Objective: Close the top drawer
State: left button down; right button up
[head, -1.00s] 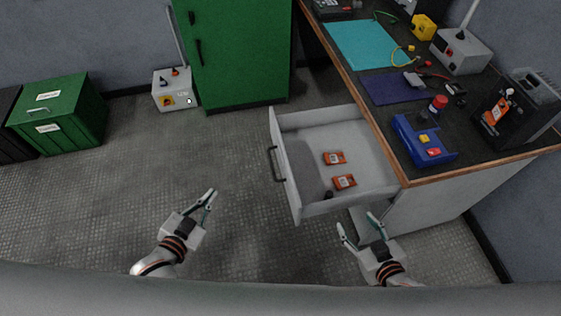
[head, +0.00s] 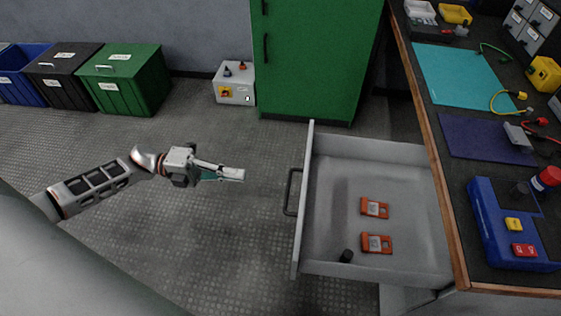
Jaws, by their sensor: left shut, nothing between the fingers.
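The top drawer (head: 335,222) is pulled out to the left from under the workbench. Its front panel (head: 304,200) has a dark handle (head: 292,192) on the left side. Inside lie two orange devices (head: 374,208) and (head: 377,244), and a small black cylinder (head: 346,256). My left gripper (head: 240,174) is shut and empty. It is to the left of the drawer front, apart from it, pointing right. My right gripper is out of view.
The workbench edge (head: 440,170) runs along the right, with a blue device (head: 500,230) and mats on top. A green cabinet (head: 310,60) and a grey box (head: 234,84) stand at the back. Bins (head: 125,80) stand at the back left. Floor left of the drawer is clear.

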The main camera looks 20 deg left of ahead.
pick_arm(q)
jog(key=p, duration=0.1)
send_over(290, 181)
jog(key=s+d, duration=0.1)
jog(key=s, duration=0.3)
jog(key=shift+d+r, duration=0.1)
jog(key=shift+d, duration=0.05)
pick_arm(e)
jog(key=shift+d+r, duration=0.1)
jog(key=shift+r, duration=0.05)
pick_arm(q)
jog(key=shift+w, duration=0.1)
jog(key=b+x, duration=0.1)
jog(key=x, duration=3)
jog(key=shift+d, duration=0.3)
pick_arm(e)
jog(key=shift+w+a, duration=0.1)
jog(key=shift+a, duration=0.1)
